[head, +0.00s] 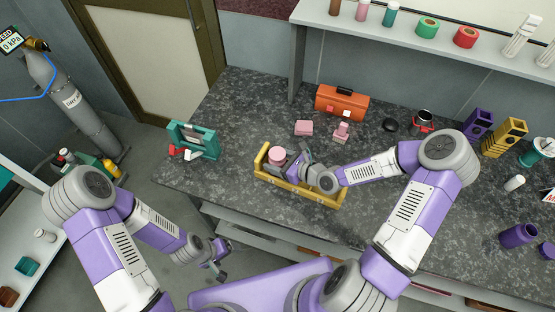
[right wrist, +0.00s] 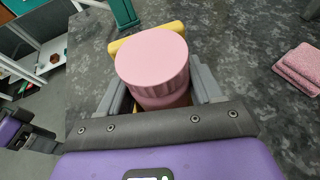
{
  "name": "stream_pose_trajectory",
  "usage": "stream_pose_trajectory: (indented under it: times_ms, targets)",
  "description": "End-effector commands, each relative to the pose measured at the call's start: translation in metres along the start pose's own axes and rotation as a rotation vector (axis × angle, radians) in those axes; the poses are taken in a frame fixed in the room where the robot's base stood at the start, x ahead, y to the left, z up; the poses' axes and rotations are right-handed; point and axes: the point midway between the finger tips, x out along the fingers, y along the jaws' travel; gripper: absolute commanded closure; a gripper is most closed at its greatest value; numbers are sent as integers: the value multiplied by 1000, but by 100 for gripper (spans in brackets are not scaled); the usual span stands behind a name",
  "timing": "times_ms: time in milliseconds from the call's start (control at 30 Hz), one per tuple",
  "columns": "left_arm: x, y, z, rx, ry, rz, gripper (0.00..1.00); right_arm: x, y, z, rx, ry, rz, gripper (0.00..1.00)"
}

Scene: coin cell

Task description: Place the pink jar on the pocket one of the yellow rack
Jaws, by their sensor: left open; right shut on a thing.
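The pink jar (right wrist: 153,65) has a ribbed round lid and stands between the two fingers of my right gripper (right wrist: 158,92), which is shut on it. In the head view the pink jar (head: 277,155) is at the left end of the yellow rack (head: 318,199). The rack is a long, low holder on the dark speckled counter, and part of it also shows behind the jar in the right wrist view (right wrist: 172,27). The jar hides the pocket beneath it, so I cannot tell whether it is seated. My left gripper (head: 218,262) is open and empty, away from the counter at lower left.
A teal stand (head: 196,139) is left of the rack. Behind it are folded pink cloths (head: 304,128), a small pink item (head: 341,132) and an orange toolbox (head: 342,102). Purple (head: 478,123) and yellow (head: 505,137) holders stand at the right. Counter between the teal stand and rack is clear.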

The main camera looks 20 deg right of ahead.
Motion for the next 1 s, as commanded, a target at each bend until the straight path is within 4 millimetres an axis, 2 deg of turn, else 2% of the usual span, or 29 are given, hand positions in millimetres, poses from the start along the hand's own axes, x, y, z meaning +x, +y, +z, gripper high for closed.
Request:
stream_pose_trajectory:
  times_ms: [33,167,567,667,1000]
  targets:
    - [0,0,0,0,0,0,16,0,0,0,0,0,0,31]
    - [0,0,0,0,0,0,16,0,0,0,0,0,0,11]
    - [-1,0,0,0,0,0,16,-3,-1,4,-2,0,-2,10]
    - [-5,2,0,0,0,0,16,-15,-1,4,1,1,-3,10]
    - [-26,10,1,0,0,0,16,-72,-1,5,3,2,-5,10]
